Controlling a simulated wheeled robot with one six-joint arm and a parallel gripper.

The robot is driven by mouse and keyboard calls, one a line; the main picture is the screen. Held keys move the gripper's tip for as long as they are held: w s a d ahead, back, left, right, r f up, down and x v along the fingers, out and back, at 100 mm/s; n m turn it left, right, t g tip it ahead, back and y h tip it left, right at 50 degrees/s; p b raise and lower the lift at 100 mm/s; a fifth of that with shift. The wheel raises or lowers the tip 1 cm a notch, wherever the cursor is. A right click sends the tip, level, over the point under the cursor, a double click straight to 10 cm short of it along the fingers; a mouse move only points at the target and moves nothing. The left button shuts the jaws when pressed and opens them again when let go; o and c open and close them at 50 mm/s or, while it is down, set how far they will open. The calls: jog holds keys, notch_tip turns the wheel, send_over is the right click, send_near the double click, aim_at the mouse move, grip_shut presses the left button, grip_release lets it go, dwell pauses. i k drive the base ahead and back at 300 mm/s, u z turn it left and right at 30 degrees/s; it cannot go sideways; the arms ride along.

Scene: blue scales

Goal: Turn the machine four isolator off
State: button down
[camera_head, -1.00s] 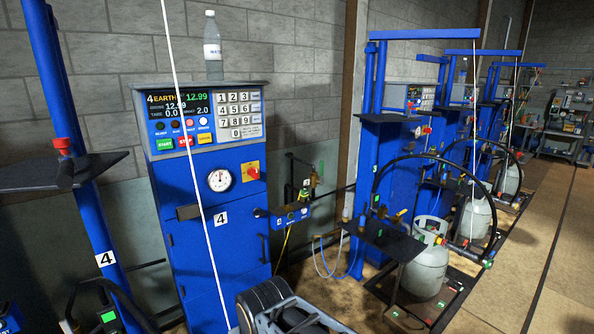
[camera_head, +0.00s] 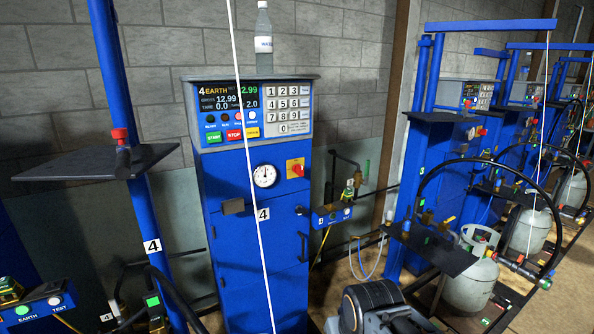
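The machine four cabinet (camera_head: 262,235) is a tall blue scale marked 4, standing upright near the middle of the picture. Its isolator (camera_head: 295,168) is a red rotary knob on a yellow plate, on the upper right of the cabinet front, right of the round dial. The knob is too small for me to tell which way it is turned. The cabinet's display (camera_head: 236,97) is lit and shows numbers. Nothing touches the isolator. I cannot make out my gripper's fingers in the picture. A dark rounded part (camera_head: 370,305) at the bottom edge may be mine.
A water bottle (camera_head: 264,40) stands on the cabinet. A blue post with a black shelf (camera_head: 95,164) is at left. A small blue control box (camera_head: 332,214) juts out right of the cabinet. Farther right are more blue scales and grey gas cylinders (camera_head: 470,285).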

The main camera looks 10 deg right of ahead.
aim_at(298, 168)
jog(key=k, duration=0.5)
jog(key=z, duration=1.15)
jog(key=i, duration=0.75)
jog(key=u, duration=1.8)
